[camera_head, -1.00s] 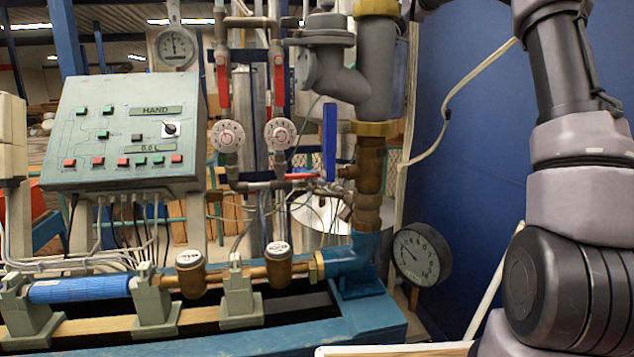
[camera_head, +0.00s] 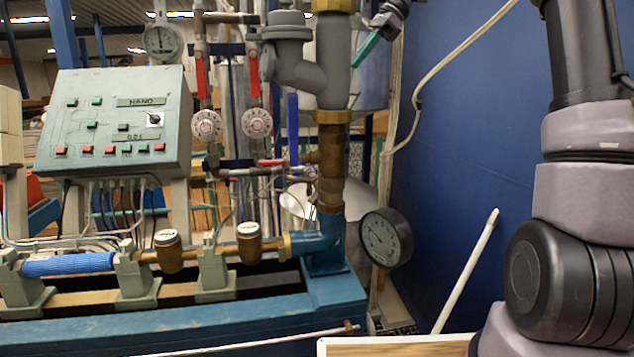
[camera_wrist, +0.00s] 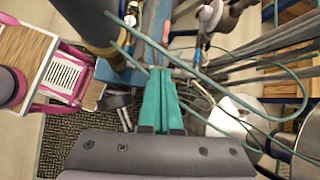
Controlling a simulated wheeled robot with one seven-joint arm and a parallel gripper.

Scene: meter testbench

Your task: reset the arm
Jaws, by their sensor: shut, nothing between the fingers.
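My gripper (camera_head: 366,50) shows at the top of the head view, to the right of the grey pipe fitting and brass collar, in front of the blue wall. Its green fingers point down and to the left. In the wrist view the two green fingers (camera_wrist: 161,75) lie side by side, shut, with nothing held. My dark and grey arm links fill the right side of the head view and run out of the frame at the top, so part of the arm is hidden.
The vertical pipe (camera_head: 331,170) and round black gauge (camera_head: 385,238) stand near the gripper. A control panel (camera_head: 75,135) and blue bench (camera_head: 215,335) are at left. The wrist view shows a pink-framed cart (camera_wrist: 70,75) and thin cables close around the fingers.

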